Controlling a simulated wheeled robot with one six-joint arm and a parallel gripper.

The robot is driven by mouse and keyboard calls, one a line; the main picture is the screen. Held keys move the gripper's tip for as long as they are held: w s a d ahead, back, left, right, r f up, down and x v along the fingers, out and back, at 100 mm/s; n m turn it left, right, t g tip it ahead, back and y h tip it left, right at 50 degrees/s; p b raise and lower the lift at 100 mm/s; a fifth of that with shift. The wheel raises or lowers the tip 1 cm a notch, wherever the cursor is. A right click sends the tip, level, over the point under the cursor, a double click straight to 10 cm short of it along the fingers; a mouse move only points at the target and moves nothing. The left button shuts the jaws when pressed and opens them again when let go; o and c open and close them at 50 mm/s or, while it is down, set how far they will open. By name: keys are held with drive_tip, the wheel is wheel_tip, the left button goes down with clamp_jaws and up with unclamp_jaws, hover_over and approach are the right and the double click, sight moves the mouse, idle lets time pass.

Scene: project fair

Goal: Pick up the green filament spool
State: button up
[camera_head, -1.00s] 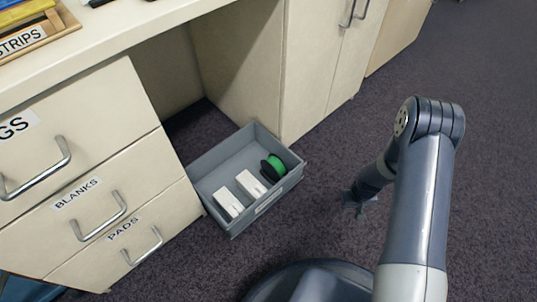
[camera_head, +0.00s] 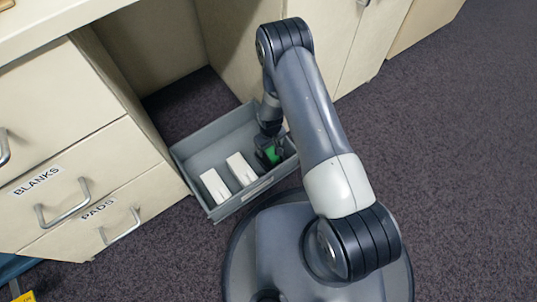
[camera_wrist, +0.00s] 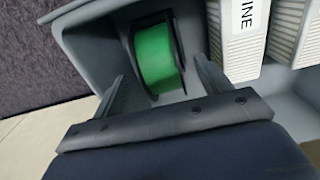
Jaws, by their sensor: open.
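The green filament spool (camera_wrist: 156,58) has black flanges and lies in the grey bin, near its wall, in the wrist view. In the head view the spool (camera_head: 271,154) is partly hidden by my arm. My gripper (camera_wrist: 158,82) is open, with one finger on either side of the spool's near part in the wrist view. I cannot tell whether the fingers touch it. In the head view my gripper (camera_head: 269,143) is down at the bin, over the spool, and mostly hidden by its own wrist.
Cabinet doors (camera_head: 335,30) stand behind. Carpet at right is clear.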

drive_tip(key=f+b, duration=0.1)
drive_tip(key=f, duration=0.1)
drive_tip(key=f+b, duration=0.1)
drive_tip(key=f, duration=0.1)
drive_tip(key=w+f+b, duration=0.1)
drive_tip(key=f, duration=0.1)
drive_tip(key=shift+a+f, duration=0.25)
drive_tip(key=shift+f, duration=0.15)
drive_tip(key=shift+r, duration=0.1)
drive_tip(key=c, duration=1.3)
